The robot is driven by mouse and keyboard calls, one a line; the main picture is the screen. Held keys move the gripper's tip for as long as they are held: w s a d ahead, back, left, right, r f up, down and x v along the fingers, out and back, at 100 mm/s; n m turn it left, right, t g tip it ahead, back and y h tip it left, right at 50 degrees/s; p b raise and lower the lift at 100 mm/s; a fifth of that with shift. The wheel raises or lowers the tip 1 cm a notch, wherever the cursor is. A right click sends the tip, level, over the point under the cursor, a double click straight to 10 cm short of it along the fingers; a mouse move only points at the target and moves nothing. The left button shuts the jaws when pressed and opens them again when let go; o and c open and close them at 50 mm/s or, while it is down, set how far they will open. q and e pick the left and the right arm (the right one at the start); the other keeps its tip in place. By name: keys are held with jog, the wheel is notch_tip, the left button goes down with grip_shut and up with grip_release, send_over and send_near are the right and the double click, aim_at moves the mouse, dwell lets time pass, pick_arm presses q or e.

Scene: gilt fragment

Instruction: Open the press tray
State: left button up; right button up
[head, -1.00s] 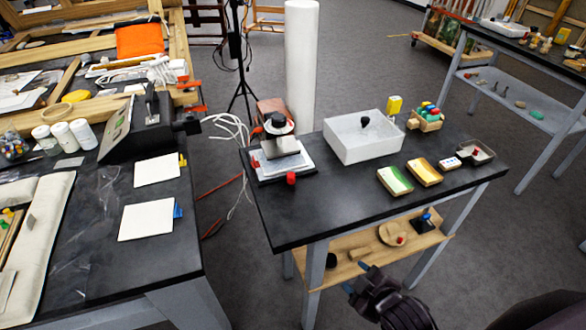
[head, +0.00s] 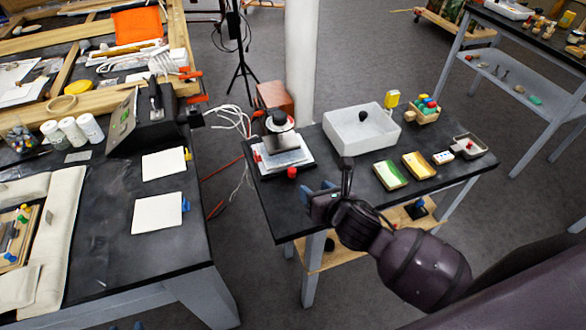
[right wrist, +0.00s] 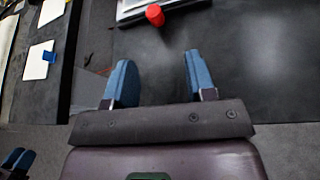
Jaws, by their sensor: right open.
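The press (head: 282,140) stands at the left end of the black side table, with a dark round knob on top and a white plate in its base. A red knob (head: 292,173) sits at the front of its tray; it also shows in the right wrist view (right wrist: 155,15), with the tray's pale edge (right wrist: 135,5) behind it. My right gripper (head: 325,192) is open and empty over the table's front edge, short of the red knob and apart from it. Blue fingertips, apparently of my left gripper (right wrist: 16,160), show at the lower left of the right wrist view; their opening is unclear.
A brown box (head: 274,97) is behind the press. The tabletop in front of the press is bare. A workbench (head: 110,230) stands left across a gap.

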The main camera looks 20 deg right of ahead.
aim_at(294, 172)
jog(key=n, duration=0.1)
jog(key=w+n, duration=0.1)
jog(key=shift+a+r+n+y, duration=0.15)
jog(key=shift+a+n+y, duration=0.05)
jog(key=shift+n+y, duration=0.1)
jog(key=x, duration=1)
jog(key=shift+w+b, duration=0.35)
grip_shut()
